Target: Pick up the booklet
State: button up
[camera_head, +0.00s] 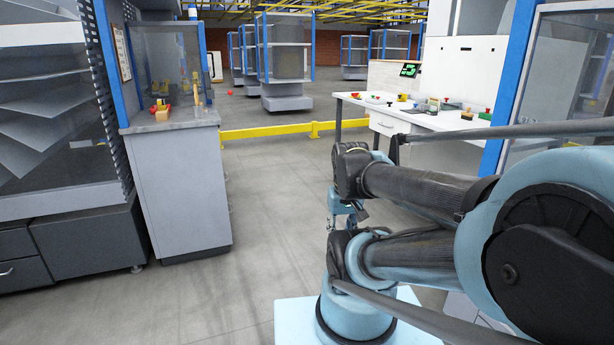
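I cannot make out a booklet for sure anywhere in the head view. Small items lie on the white desk (415,118) at the right and on the grey counter (180,122) at the left, too small to tell apart well. My arm is folded at the right of the picture. What looks like my gripper (332,220) hangs low near the middle, partly hidden behind my own arm links. Its fingers are too small and covered to show whether they are open or shut. It is well away from both the desk and the counter.
A shelf rack (40,110) with slanted grey trays stands at the left, beside the counter's cabinet. A low yellow rail (265,132) crosses the floor beyond. Blue-posted shelves (285,60) stand farther back. The grey floor (240,240) between counter and arm is clear.

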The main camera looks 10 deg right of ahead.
aim_at(432, 101)
jog(key=z, duration=0.15)
jog(key=i, duration=1.15)
jog(key=z, duration=0.65)
jog(key=i, duration=1.3)
jog(key=z, duration=0.45)
